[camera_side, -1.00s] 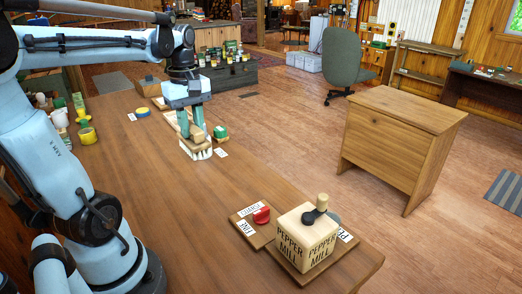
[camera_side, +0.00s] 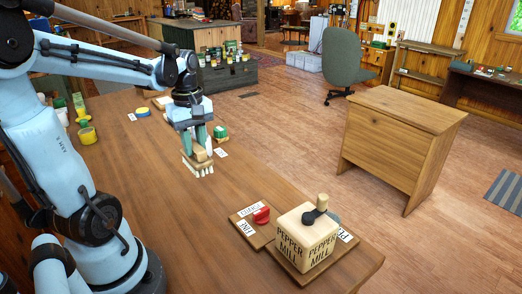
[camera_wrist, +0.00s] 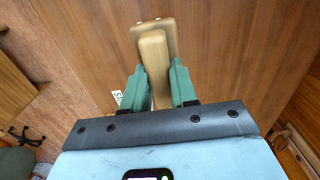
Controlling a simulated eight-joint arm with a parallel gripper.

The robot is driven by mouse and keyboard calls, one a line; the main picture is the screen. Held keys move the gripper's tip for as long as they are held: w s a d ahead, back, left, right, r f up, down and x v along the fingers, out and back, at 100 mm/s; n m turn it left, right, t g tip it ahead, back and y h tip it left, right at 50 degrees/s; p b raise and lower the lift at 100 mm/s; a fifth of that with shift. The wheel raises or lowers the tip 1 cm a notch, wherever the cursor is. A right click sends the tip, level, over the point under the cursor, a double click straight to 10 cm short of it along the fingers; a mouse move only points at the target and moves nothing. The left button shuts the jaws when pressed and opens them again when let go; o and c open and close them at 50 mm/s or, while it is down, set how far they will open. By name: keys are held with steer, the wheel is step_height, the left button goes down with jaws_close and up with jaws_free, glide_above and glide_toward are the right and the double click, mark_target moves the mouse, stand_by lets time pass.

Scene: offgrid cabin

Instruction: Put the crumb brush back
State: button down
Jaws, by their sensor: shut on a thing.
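The crumb brush (camera_side: 198,167) has a pale wooden body and white bristles that point down. My gripper (camera_side: 197,143) is shut on its wooden handle, one green finger on each side, above the long wooden table (camera_side: 140,190). I cannot tell whether the bristles touch the table. In the wrist view, the brush's wooden back (camera_wrist: 153,45) extends past the fingertips of my gripper (camera_wrist: 157,85), with bare table around it. The gripper hides part of what lies behind the brush.
A green item (camera_side: 220,132) and a white label (camera_side: 220,153) are just right of the brush. A pepper mill block (camera_side: 306,232) and a red-knobbed board (camera_side: 262,215) occupy the near end. A yellow-and-blue round item (camera_side: 143,113) lies farther back. The middle table is clear.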

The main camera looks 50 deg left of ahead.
steer(key=shift+f, duration=4.25)
steer(key=shift+f, duration=0.25)
steer(key=c, duration=0.8)
jaws_free()
steer(key=shift+r, duration=0.1)
step_height(320, 180, up, 12)
steer(key=shift+f, duration=0.25)
steer(key=shift+d+r, duration=0.15)
steer(key=w+d+f+m+t, duration=0.1)
steer(key=w+d+m+t, duration=0.1)
steer(key=d+m, duration=0.6)
steer(key=w+d+f+m+t, duration=0.1)
steer(key=d+m+t, duration=0.4)
steer(key=d+m, duration=0.4)
steer(key=shift+w+d+f+m, duration=0.2)
steer(key=shift+w+m, duration=0.2)
steer(key=shift+m, duration=0.2)
